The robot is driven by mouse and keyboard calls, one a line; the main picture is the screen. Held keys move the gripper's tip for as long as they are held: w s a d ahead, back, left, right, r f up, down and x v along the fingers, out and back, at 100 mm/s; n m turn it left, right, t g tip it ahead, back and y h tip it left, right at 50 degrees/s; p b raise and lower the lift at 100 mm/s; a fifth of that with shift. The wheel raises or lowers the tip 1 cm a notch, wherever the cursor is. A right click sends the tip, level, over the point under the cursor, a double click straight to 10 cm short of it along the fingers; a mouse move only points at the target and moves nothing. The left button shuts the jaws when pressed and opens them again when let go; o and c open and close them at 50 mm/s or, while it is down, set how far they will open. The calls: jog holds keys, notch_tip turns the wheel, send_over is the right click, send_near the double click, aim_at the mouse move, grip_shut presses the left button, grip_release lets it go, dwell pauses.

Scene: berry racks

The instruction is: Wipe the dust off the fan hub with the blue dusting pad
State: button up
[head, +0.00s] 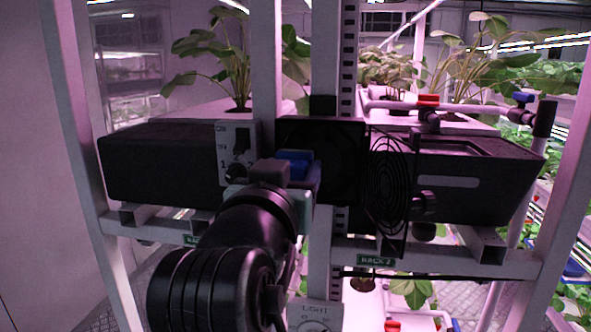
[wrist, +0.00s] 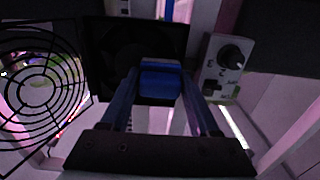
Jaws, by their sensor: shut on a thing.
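My gripper (head: 300,178) is shut on the blue dusting pad (head: 294,162), in front of the left part of the dark square fan (head: 342,155). In the wrist view the pad (wrist: 160,82) sits between the two fingertips and overlaps the lower right part of the fan housing (wrist: 100,60). The fan's inside is very dark; the hub and any dust on it cannot be made out. I cannot tell whether the pad touches the fan. The round wire grille (head: 388,185) stands swung open to the fan's right in the head view, and at left in the wrist view (wrist: 40,85).
A pale switch panel (head: 238,145) is left of the fan. Dark boxes flank it at left (head: 155,165) and right (head: 475,180). White rack posts (head: 267,80) and a rail (head: 440,260) surround the spot. Pipes with a red valve (head: 428,100) and plants are behind.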

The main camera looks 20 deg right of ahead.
jog(key=shift+v, duration=2.95)
jog(key=shift+s, duration=0.1)
jog(key=shift+v, duration=1.45)
